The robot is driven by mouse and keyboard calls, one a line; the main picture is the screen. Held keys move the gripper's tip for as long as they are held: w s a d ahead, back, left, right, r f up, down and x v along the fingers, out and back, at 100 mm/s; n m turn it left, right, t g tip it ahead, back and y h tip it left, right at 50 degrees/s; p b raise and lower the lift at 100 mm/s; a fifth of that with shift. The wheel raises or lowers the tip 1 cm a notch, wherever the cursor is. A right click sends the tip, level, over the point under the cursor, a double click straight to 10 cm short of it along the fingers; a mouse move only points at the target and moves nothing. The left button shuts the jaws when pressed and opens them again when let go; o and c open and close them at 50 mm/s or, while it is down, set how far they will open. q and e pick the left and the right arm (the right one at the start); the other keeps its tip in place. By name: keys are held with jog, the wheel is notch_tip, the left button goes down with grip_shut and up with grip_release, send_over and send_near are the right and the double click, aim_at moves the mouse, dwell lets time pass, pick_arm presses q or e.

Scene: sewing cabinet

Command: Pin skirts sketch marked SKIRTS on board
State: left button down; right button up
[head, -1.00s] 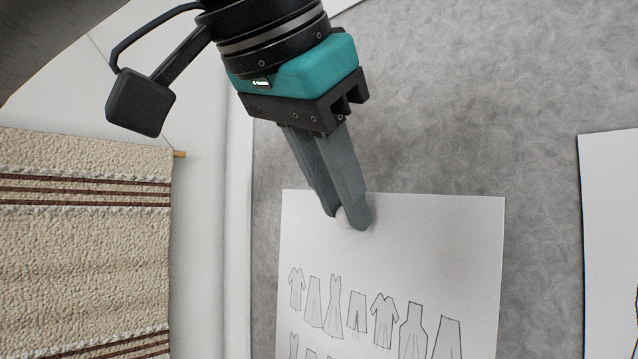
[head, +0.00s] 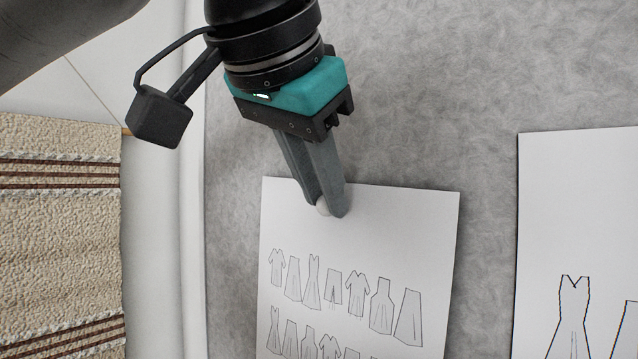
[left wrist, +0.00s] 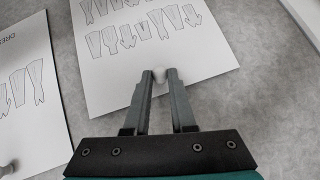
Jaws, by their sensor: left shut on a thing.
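A white sheet with rows of garment drawings (head: 390,225) lies flat against the grey felt board (head: 420,80). It also shows in the left wrist view (left wrist: 110,75). No SKIRTS marking is readable on it. My left gripper (head: 331,211) is at the sheet's top edge, shut on a small white round pin (head: 322,206). The pin also shows between the fingertips in the left wrist view (left wrist: 159,74). Whether its point is in the board is hidden. My right gripper is in neither view.
A second sheet with larger dress drawings (head: 590,200) is on the board at the right. A striped woven hanging (head: 60,240) is at the left, beyond the board's pale frame (head: 192,200).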

pick_arm(q)
jog(key=shift+w+d, duration=0.25)
dwell(0.8)
jog(key=c, duration=0.7)
grip_release()
jog(key=v, duration=1.5)
jog(key=shift+r, duration=0.15)
